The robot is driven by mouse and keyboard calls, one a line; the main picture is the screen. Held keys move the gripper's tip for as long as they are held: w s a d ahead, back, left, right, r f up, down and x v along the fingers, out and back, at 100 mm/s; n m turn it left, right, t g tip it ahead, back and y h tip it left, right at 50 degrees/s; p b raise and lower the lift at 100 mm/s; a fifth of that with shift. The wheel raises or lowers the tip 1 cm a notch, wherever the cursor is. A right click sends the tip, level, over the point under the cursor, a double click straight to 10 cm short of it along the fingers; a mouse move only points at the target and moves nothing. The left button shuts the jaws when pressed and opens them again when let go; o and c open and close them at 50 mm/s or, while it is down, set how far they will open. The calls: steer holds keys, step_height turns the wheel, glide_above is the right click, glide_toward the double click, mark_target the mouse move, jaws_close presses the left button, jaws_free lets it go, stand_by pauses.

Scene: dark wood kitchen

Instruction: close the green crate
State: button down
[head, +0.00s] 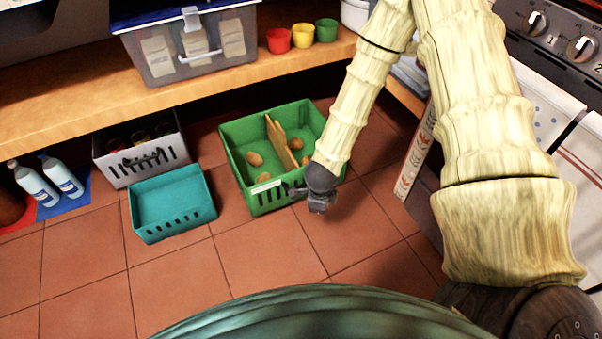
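The green crate (268,202) stands on the tiled floor, partly below the wooden shelf. Its top is open and I see no lid on it. A tan wooden board (281,143) stands upright inside, with several brown potato-like lumps around it. A pale label (265,187) is on its front rim. My gripper (319,207) is at the crate's front right corner, pointing down, very close to the front wall. I cannot tell whether it touches. The fingers are small and dark, and their opening is not clear. My forearm hides part of the crate's right side.
A teal basket (173,205) and a white crate (143,165) stand to the left, with two bottles (62,177) beyond. A wooden shelf (95,105) above carries a lidded clear box (190,48) and small coloured cups (302,36). The stove is at right. Floor in front is clear.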

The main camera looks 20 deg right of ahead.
steer(key=w+d+r+m+y, duration=0.1)
steer(key=w+r+m, duration=0.6)
steer(key=w+m, duration=0.15)
steer(key=m+b, duration=0.2)
steer(key=b, duration=0.3)
glide_toward(301, 174)
steer(key=shift+t, duration=0.4)
steer(key=shift+s+a+f, duration=0.3)
steer(key=shift+f, duration=0.55)
steer(key=shift+s+a+f, duration=0.25)
steer(key=shift+s+f, duration=0.05)
steer(key=shift+f, duration=0.55)
steer(key=shift+s+a+f, duration=0.3)
steer(key=shift+f, duration=0.55)
steer(key=shift+r, duration=0.1)
